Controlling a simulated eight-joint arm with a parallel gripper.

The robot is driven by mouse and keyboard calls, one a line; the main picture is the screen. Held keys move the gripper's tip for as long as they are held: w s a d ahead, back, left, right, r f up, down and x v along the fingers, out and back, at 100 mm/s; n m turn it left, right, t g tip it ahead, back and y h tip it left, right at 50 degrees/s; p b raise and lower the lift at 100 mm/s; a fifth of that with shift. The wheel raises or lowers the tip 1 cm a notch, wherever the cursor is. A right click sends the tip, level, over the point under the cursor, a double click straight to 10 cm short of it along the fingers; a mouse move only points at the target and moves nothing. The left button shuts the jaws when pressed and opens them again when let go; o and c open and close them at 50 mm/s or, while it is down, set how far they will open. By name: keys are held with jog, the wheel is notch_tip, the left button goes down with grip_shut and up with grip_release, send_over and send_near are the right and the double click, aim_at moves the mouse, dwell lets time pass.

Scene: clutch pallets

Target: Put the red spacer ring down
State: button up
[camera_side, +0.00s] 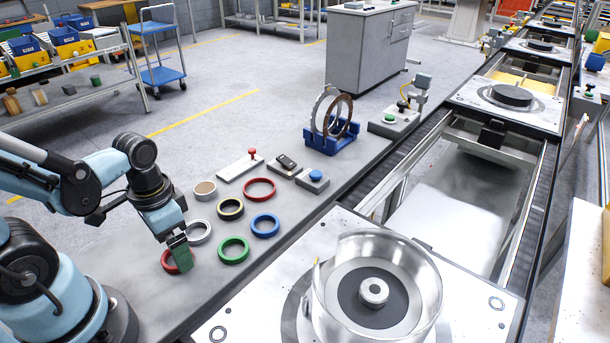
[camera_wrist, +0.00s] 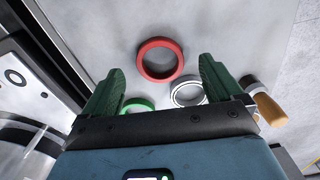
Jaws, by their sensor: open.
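The small red spacer ring (camera_side: 166,262) lies flat on the grey bench near its front left. My gripper (camera_side: 180,256) points down over it, and its green fingers hide part of the ring in the side view. In the wrist view the red ring (camera_wrist: 160,78) is whole, centred between the two parted fingertips (camera_wrist: 161,65). Neither finger appears to touch it there. My gripper is open and empty. How far the tips are above the bench is hard to tell.
A silver ring (camera_side: 207,237) and a green ring (camera_side: 233,260) lie close by. A pallet with a metal housing (camera_side: 420,290) stands to the right.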

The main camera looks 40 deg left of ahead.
jog(key=shift+f, duration=1.1)
jog(key=shift+c, duration=0.2)
jog(key=c, duration=1.2)
jog(key=shift+o, duration=0.2)
jog(key=shift+r, duration=0.15)
